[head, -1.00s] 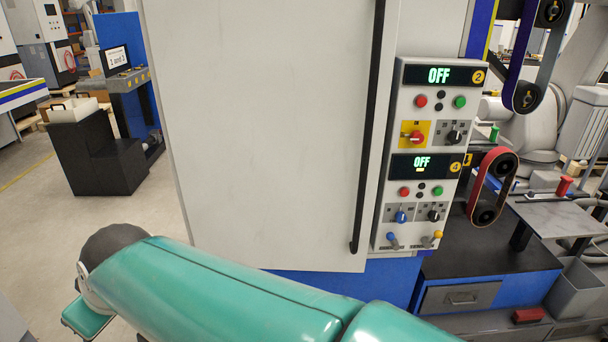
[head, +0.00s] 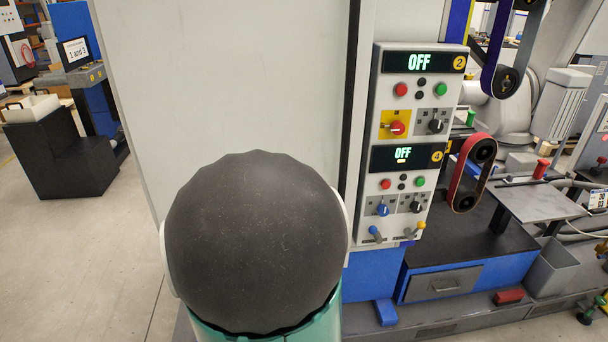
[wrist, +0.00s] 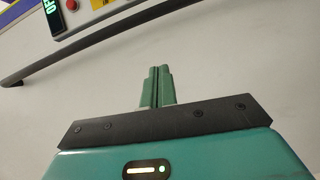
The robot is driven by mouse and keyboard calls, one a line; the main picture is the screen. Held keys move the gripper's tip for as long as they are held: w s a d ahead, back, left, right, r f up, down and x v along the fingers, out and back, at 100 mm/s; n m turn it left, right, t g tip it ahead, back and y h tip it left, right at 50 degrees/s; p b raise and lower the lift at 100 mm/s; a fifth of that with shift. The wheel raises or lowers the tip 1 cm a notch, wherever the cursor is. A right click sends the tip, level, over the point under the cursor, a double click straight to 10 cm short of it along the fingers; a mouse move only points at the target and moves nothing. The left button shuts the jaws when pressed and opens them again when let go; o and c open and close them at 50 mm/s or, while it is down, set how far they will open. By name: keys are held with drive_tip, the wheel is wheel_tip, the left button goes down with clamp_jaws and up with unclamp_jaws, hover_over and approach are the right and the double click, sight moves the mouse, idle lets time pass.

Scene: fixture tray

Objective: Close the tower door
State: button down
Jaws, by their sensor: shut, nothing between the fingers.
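The tower door (head: 220,90) is a large pale grey panel filling the middle of the head view. A long black handle bar (head: 351,105) runs down its right side, beside the control panel. The head view does not clearly show whether the door is ajar. My arm's dark round joint covers the door's lower part and hides my gripper there. In the wrist view my gripper (wrist: 157,85) has its two green fingers together and empty, in front of the plain door surface (wrist: 235,65). The black handle (wrist: 100,38) crosses beyond the fingertips, apart from them. Contact with the door cannot be told.
A control panel (head: 413,140) with two OFF displays, buttons and knobs stands right of the door. Belt loops (head: 472,172), a bench (head: 470,235) and a grey bin (head: 551,268) lie further right. A black stepped stand (head: 60,155) is at left, with open floor before it.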

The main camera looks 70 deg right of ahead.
drive_tip(key=s+d+g, duration=0.1)
drive_tip(key=s+d, duration=0.1)
drive_tip(key=d, duration=0.5)
drive_tip(key=s+d+g, duration=0.1)
drive_tip(key=s+d, duration=0.2)
drive_tip(key=d, duration=0.4)
drive_tip(key=shift+d, duration=0.3)
drive_tip(key=shift+r, duration=0.1)
